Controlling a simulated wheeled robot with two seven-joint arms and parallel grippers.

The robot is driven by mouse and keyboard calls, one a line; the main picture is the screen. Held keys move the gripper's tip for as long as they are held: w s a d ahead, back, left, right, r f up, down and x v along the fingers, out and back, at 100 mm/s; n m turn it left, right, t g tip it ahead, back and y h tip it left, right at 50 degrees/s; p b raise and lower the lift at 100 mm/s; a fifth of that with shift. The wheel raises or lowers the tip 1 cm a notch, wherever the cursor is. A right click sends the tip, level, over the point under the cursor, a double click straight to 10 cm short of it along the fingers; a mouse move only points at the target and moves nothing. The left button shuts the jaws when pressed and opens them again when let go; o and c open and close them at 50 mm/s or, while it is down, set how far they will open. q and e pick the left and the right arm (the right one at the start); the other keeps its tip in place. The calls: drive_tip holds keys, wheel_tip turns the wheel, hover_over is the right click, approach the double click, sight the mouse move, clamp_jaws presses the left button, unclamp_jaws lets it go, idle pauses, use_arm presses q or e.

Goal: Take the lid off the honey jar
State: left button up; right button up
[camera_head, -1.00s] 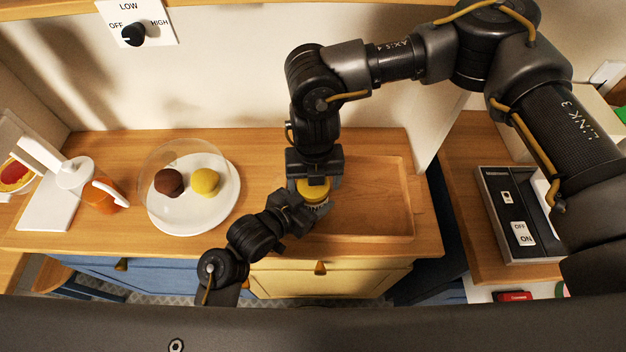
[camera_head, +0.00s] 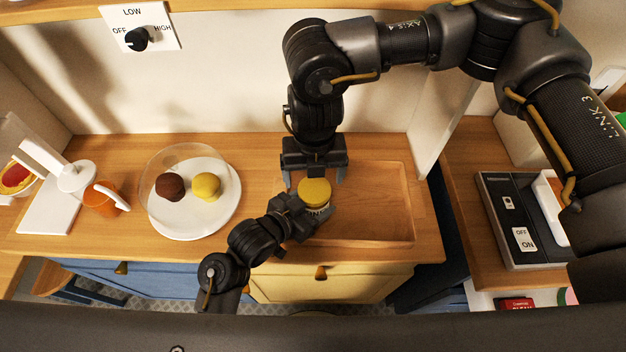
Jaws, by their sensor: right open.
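The honey jar (camera_head: 318,210) stands upright near the left end of the wooden tray, with its yellow lid (camera_head: 315,189) on top. Its label is partly hidden. My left gripper (camera_head: 303,212) comes in from the lower left and is closed against the jar's body below the lid; its far finger is hidden. My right gripper (camera_head: 314,178) is open and empty, pointing down just behind and above the lid. Its two fingers are spread to either side, and it appears clear of the lid.
The shallow wooden tray (camera_head: 408,205) is otherwise empty. A white plate (camera_head: 190,222) under a clear dome holds a brown and a yellow ball. An orange mug (camera_head: 100,200) and a white stand (camera_head: 45,212) are farther left. A switch box (camera_head: 520,235) sits on the right counter.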

sight(315, 189)
drive_tip(key=shift+w+d+r+m+t, duration=0.1)
drive_tip(key=shift+w+r+m+t, duration=0.1)
drive_tip(key=shift+w+r, duration=0.25)
drive_tip(key=shift+w+r+m+t, duration=0.1)
drive_tip(key=shift+w+r+m, duration=0.1)
drive_tip(key=shift+r, duration=0.45)
drive_tip(key=shift+c, duration=0.3)
drive_tip(key=m, duration=0.1)
drive_tip(key=r+m, duration=0.1)
drive_tip(key=m, duration=0.1)
drive_tip(key=shift+s, duration=0.15)
drive_tip(key=shift+s+r+m, duration=0.1)
drive_tip(key=shift+s+m, duration=0.05)
drive_tip(key=shift+m, duration=0.95)
drive_tip(key=m, duration=0.4)
drive_tip(key=shift+s, duration=0.35)
drive_tip(key=shift+f, duration=4.05)
